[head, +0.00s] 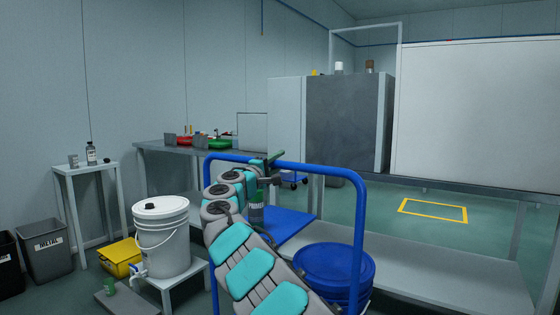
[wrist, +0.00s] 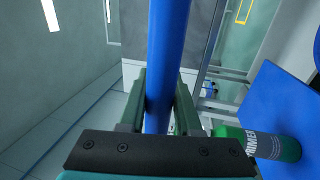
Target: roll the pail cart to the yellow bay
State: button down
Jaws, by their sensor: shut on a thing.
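The pail cart has a blue tube handle (head: 318,168) and a flat blue deck (head: 291,226). A blue lidded pail (head: 334,262) shows behind the handle's right side, its lower part partly hidden by the handle and my arm. A green primer can (wrist: 270,145) stands by the deck in the wrist view. My gripper (head: 268,168) is shut on the top bar of the handle; in the wrist view the blue bar (wrist: 166,60) runs between the two fingers. The yellow bay (head: 432,216) is a yellow floor outline beyond the workbench frame, apart from the cart.
At left are a white pail (head: 162,240) on a stand, a yellow box (head: 120,257) and grey bins (head: 45,250).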

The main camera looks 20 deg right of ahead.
aim_at(271, 166)
jog(key=shift+a+f, duration=0.1)
jog(key=c, duration=0.6)
grip_release()
jog(key=shift+b+v, duration=0.65)
jog(key=shift+v, duration=3.2)
